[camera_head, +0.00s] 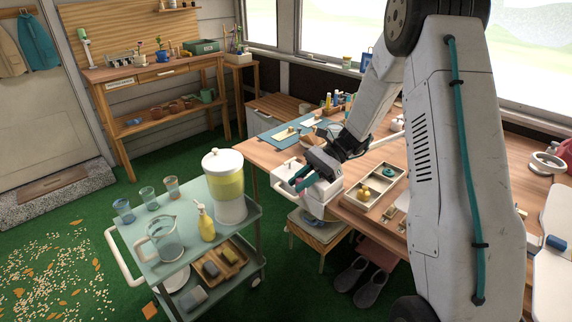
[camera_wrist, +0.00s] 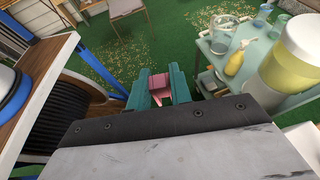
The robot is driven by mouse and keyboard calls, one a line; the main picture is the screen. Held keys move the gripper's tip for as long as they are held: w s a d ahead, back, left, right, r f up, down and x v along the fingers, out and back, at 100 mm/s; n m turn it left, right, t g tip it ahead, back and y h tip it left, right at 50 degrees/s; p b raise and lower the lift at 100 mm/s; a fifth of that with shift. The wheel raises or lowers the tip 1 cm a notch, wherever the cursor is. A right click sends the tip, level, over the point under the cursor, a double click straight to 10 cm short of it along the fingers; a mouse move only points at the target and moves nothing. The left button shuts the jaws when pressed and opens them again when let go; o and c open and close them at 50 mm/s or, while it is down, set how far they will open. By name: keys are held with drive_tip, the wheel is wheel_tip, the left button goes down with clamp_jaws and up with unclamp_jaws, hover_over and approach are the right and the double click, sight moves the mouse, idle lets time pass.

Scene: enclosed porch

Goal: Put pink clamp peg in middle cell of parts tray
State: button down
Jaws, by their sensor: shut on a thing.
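My gripper (camera_head: 296,183) has teal fingers and is out past the left edge of the wooden workbench, above the floor side near the cart. In the wrist view, the fingers (camera_wrist: 162,90) are shut on the pink clamp peg (camera_wrist: 160,84), which shows between them. In the head view the peg is too small to make out clearly. The pale parts tray (camera_head: 347,200) lies on the workbench, to the right of my gripper and apart from it. A yellow piece (camera_head: 363,193) and a teal piece (camera_head: 389,172) are in the tray. Its middle cell is hard to make out.
The green cart (camera_head: 138,232) at left carries a pitcher (camera_head: 165,240), a yellow bottle (camera_head: 206,224) and a drink dispenser (camera_head: 224,205). A teal mat (camera_head: 284,136) and small bottles (camera_head: 338,100) are farther back on the workbench. In the wrist view, a dark coil (camera_wrist: 75,105) is at left.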

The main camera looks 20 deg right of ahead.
drive_tip(key=s+d+n+g+h, duration=0.3)
drive_tip(key=d+n+g+h, duration=0.2)
drive_tip(key=d+n+h, duration=0.55)
drive_tip(key=s+d+n+g+h, duration=0.4)
drive_tip(key=d+n+h, duration=0.5)
drive_tip(key=d+n, duration=0.15)
drive_tip(key=w+d+r+n+t+h, duration=0.6)
drive_tip(key=w+d+r+n+t, duration=0.55)
drive_tip(key=r+n+t, duration=0.4)
wheel_tip(320, 180, down, 15)
drive_tip(key=n, duration=0.2)
drive_tip(key=shift+s+d+f+t, duration=0.15)
drive_tip(key=shift+s+d+t, duration=0.05)
drive_tip(key=shift+d+t, duration=0.25)
drive_tip(key=shift+a, duration=0.15)
